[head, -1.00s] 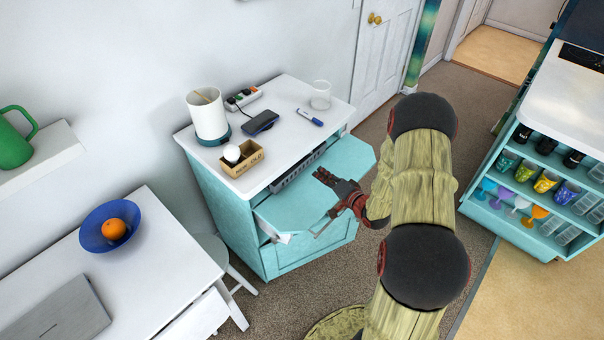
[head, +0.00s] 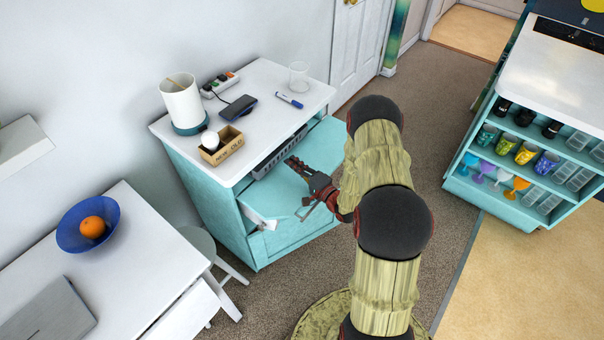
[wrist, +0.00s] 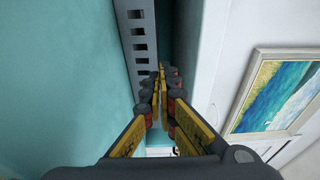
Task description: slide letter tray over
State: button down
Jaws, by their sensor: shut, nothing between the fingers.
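The letter tray (head: 280,152) is a grey piece with a row of slots. It lies in the open teal drawer (head: 283,192), at the back near the cabinet front, partly hidden under the white top. In the wrist view its slotted side (wrist: 142,40) runs up just left of the fingertips. My gripper (head: 291,162) is shut and empty, low over the drawer and close to the tray's near side. In the wrist view the fingers (wrist: 163,75) are together beside the tray's slotted side; I cannot tell whether they touch it.
The white cabinet top (head: 255,105) carries a white canister (head: 182,103), a small wooden box (head: 222,147), a phone (head: 238,108), a marker (head: 289,100), a power strip and a glass. A white table (head: 140,240) stands left.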

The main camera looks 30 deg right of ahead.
aim_at(277, 150)
jog(key=shift+w+a+b, duration=0.2)
jog(key=shift+w+b, duration=0.1)
jog(key=shift+w, duration=0.85)
jog(key=shift+w+a+b, duration=0.2)
jog(key=shift+w+b, duration=0.1)
jog(key=shift+w, duration=0.85)
jog(key=w, duration=0.4)
jog(key=shift+a, duration=0.35)
